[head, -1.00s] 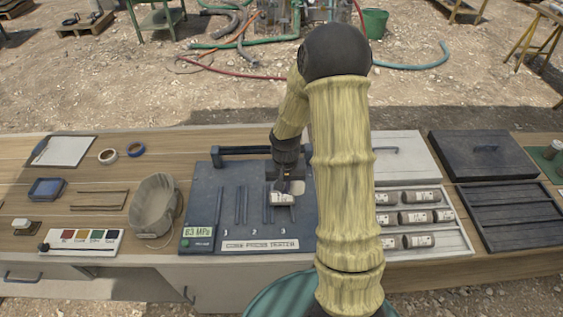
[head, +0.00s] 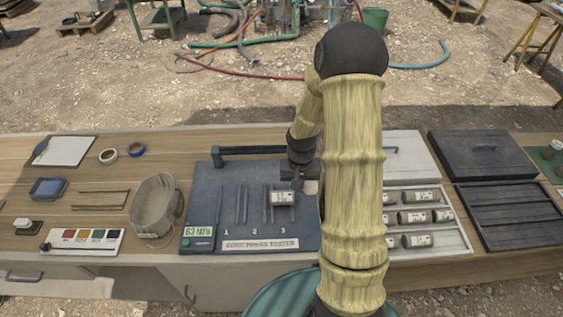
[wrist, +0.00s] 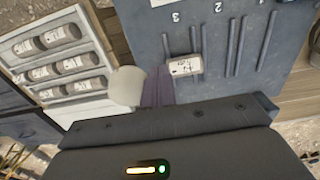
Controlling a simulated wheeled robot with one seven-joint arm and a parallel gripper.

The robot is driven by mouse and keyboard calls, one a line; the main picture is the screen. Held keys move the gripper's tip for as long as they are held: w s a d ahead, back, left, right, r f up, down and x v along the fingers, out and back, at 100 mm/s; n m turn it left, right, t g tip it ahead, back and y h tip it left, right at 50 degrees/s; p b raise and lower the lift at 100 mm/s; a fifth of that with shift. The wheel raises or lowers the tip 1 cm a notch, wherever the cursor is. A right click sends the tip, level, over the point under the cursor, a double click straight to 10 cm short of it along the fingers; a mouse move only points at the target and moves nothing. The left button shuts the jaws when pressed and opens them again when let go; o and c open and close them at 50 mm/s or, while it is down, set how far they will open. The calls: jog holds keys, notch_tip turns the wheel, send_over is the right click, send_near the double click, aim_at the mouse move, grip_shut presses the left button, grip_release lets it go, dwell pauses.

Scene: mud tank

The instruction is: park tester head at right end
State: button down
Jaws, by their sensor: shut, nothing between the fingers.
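The blue-grey core press tester (head: 218,222) stands mid-bench, with slots marked 1, 2 and 3 and a dark rail (head: 250,150) along its back. A pale, rounded block (head: 312,187), seemingly part of the tester head, is at the tester's right edge; it also shows in the wrist view (wrist: 128,86). My gripper (head: 297,184) is shut and empty, just left of this block; its fingertips (wrist: 158,88) look close against it, but contact is unclear. A labelled core (head: 283,198) lies across slot 3. My arm hides part of the tester's right side.
A white tray of several labelled cores (head: 447,230) is right of the tester, behind my arm. A dark slatted tray (head: 510,215) lies farther right. A beige bucket (head: 155,205) stands left of the tester. Slots 1 and 2 look empty.

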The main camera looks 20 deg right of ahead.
jog(key=shift+w+a+r+p, duration=0.2)
jog(key=shift+a+r+p, duration=0.1)
jog(key=shift+a+r, duration=0.25)
jog(key=shift+w+a+r+p, duration=0.15)
jog(key=shift+a+r+p, duration=0.15)
jog(key=shift+a+r, duration=0.2)
notch_tip(320, 180, up, 8)
jog(key=p, duration=0.6)
dwell(0.4)
jog(key=shift+s+a, duration=0.1)
dwell(0.4)
